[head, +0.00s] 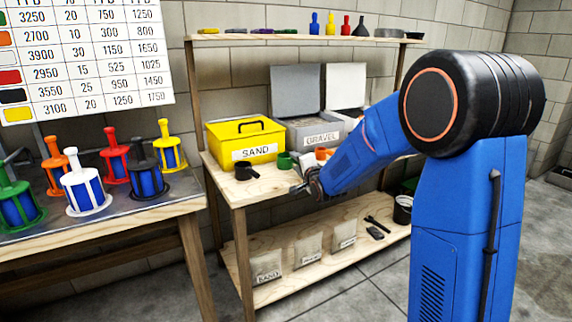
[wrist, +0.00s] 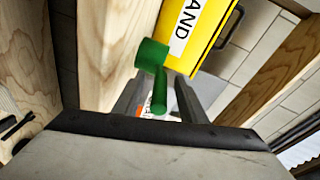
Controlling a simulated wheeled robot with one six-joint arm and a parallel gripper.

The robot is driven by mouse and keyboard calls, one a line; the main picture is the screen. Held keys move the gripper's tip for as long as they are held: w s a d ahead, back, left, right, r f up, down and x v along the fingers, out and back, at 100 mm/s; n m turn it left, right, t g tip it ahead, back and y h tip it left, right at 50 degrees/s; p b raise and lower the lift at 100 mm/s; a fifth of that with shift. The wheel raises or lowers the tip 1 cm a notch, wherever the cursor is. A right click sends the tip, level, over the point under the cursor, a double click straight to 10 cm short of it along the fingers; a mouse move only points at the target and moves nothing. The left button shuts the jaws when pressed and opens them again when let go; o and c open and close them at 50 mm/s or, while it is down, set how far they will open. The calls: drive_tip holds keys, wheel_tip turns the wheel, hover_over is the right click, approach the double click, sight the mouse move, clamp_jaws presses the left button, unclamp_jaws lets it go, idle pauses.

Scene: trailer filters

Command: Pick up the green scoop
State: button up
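The green scoop (head: 285,160) sits on the wooden shelf top in front of the yellow SAND box (head: 243,142). In the wrist view the green scoop (wrist: 152,54) has its cup beyond my fingertips, and its handle reaches back toward my gripper (wrist: 158,92). The two fingers are apart, one on each side of the handle, with gaps visible; it does not look clamped. In the head view my gripper (head: 309,184) is at the shelf's front edge, just right of and nearer than the green scoop. The SAND box (wrist: 197,32) also shows in the wrist view.
A black scoop (head: 245,172) lies left of the green one, and an orange scoop (head: 321,153) is to its right. The grey GRAVEL box (head: 313,133) stands behind. Bags (head: 307,249) stand on the lower shelf. A table (head: 130,215) with coloured filters is at left.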

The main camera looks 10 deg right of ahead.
drive_tip(key=shift+w+a+f, duration=0.1)
drive_tip(key=shift+w, duration=0.5)
drive_tip(key=shift+w+a+f, duration=0.1)
drive_tip(key=shift+w, duration=0.5)
clamp_jaws()
drive_tip(key=shift+r, duration=0.1)
